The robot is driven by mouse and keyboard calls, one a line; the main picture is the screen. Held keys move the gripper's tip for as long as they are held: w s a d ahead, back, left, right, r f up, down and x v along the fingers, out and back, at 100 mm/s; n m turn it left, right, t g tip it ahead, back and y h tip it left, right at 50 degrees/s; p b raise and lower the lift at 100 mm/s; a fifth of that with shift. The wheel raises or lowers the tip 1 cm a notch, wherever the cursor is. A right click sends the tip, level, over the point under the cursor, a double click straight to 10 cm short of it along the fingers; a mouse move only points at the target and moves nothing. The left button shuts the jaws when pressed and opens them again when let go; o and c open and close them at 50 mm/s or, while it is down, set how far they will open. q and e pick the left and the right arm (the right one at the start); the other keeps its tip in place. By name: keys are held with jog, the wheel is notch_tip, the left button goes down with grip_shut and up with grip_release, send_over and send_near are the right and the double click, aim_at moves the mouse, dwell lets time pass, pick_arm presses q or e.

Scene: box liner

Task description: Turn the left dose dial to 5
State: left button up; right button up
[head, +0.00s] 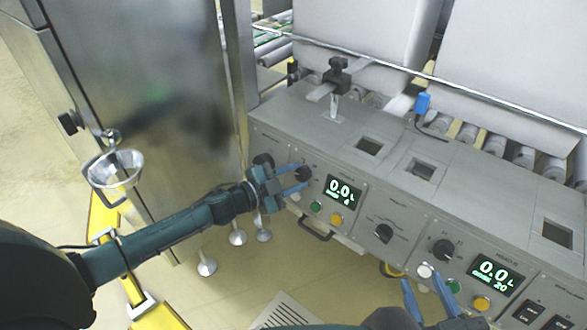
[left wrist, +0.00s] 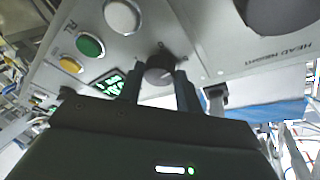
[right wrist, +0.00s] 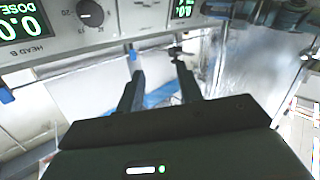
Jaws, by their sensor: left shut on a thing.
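The left dose dial (head: 303,172) is a dark round knob on the grey sloped panel, just left of the left display (head: 341,191), which reads 0.0 L above a smaller line too small to read surely. My left gripper (head: 301,179) is shut on this dial. In the left wrist view the dial (left wrist: 160,72) sits between the two fingers, with the green-lit display (left wrist: 108,84) beside it. The dial's pointer and scale are too hidden to read. My right gripper (head: 423,283) is open and empty in front of the panel's right part; its spread fingers (right wrist: 157,65) show in the right wrist view.
Another black dial (head: 443,250) and a second display (head: 495,272) are farther right. A larger black knob (head: 384,234) sits between. Green (head: 316,207) and amber (head: 336,219) buttons lie below the left display. A metal cabinet (head: 150,90) stands left, with a funnel (head: 113,170).

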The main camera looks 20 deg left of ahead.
pick_arm(q)
jog(key=shift+w+r+m+p, duration=0.1)
jog(key=shift+r+m+p, duration=0.15)
jog(key=shift+m+p, duration=0.65)
jog(key=shift+m+g, duration=0.4)
pick_arm(e)
jog(key=shift+s+d+m+g+h, duration=0.3)
jog(key=shift+s+g+h, duration=0.1)
jog(key=shift+g, duration=0.5)
pick_arm(q)
jog(key=shift+f, duration=0.1)
jog(key=o, duration=1)
jog(key=p+v, duration=0.2)
jog(key=v, duration=1.1)
jog(key=shift+p, duration=0.35)
pick_arm(e)
jog(key=shift+s+d+r+m, duration=0.2)
jog(key=shift+r+m, duration=0.05)
jog(key=shift+r, duration=0.25)
jog(key=shift+s+d+r+m, duration=0.15)
jog(key=shift+d+r+m, duration=0.1)
jog(key=shift+r, duration=0.2)
